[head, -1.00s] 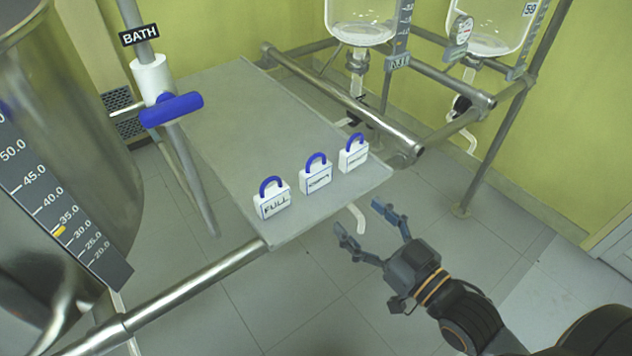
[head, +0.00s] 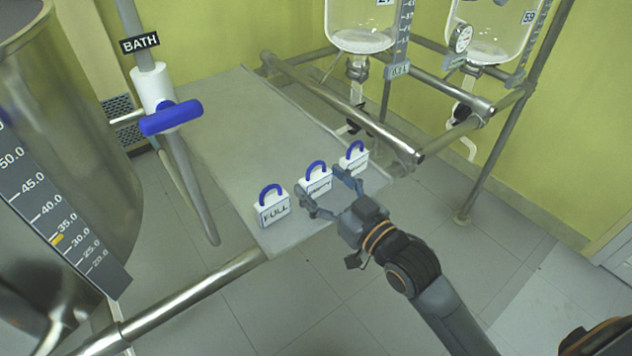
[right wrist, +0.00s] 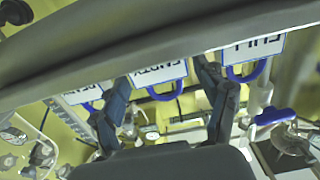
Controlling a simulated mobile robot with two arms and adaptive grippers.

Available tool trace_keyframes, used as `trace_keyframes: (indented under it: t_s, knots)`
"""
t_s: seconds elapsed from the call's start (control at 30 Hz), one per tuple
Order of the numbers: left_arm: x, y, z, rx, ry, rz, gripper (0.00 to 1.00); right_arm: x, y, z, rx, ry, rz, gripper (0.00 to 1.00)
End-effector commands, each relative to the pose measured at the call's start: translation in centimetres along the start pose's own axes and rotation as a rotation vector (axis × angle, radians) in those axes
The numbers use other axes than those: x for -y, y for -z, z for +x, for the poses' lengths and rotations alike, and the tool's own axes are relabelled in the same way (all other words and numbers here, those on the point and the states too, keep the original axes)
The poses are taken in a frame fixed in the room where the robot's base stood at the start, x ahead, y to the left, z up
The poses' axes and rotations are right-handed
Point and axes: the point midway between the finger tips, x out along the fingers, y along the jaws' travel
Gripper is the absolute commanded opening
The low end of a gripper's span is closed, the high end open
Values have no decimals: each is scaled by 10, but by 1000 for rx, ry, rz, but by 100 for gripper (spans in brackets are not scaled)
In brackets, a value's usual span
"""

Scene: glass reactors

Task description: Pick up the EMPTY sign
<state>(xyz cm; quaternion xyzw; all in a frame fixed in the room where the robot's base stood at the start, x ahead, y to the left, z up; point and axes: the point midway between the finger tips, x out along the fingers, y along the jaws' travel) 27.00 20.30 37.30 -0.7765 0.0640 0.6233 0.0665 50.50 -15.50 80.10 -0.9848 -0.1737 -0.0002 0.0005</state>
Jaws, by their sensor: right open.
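The EMPTY sign (head: 316,187) is a small white padlock-shaped tag with a blue loop on top. It stands in the middle of three such signs near the front edge of the grey shelf (head: 230,125). My right gripper (head: 321,185) is open, with one fingertip near each side of this sign. In the right wrist view the EMPTY sign (right wrist: 160,75) appears upside down between the two open fingers (right wrist: 163,88), its blue loop toward me. I cannot tell whether a finger touches it. My left gripper is not in view.
The FULL sign (head: 274,208) stands to the left, and a third sign (head: 355,158), partly covered by a finger, stands close on the right. A metal rail (head: 345,105) runs behind. A post with a blue handle (head: 171,117) stands left. The shelf's back is clear.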

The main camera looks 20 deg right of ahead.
Motion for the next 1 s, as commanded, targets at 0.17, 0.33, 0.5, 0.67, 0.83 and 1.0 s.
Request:
trace_keyframes:
  t_s: [0.17, 0.33, 0.5, 0.67, 0.83, 1.0]
  knots:
    - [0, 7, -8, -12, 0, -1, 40, 0, 0, 19, -1, 0, -1, 74]
    - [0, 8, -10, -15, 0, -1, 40, 0, -1, 21, 1, 0, -1, 74]
    - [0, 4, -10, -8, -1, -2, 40, 0, 0, 21, 1, 0, -1, 59]
    - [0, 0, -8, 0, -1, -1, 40, 0, 0, 21, 1, 0, -1, 30]
    - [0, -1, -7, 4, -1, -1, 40, 0, 0, 21, 0, 0, -1, 29]
    - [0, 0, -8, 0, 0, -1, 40, 0, 3, 21, -1, 0, -1, 29]
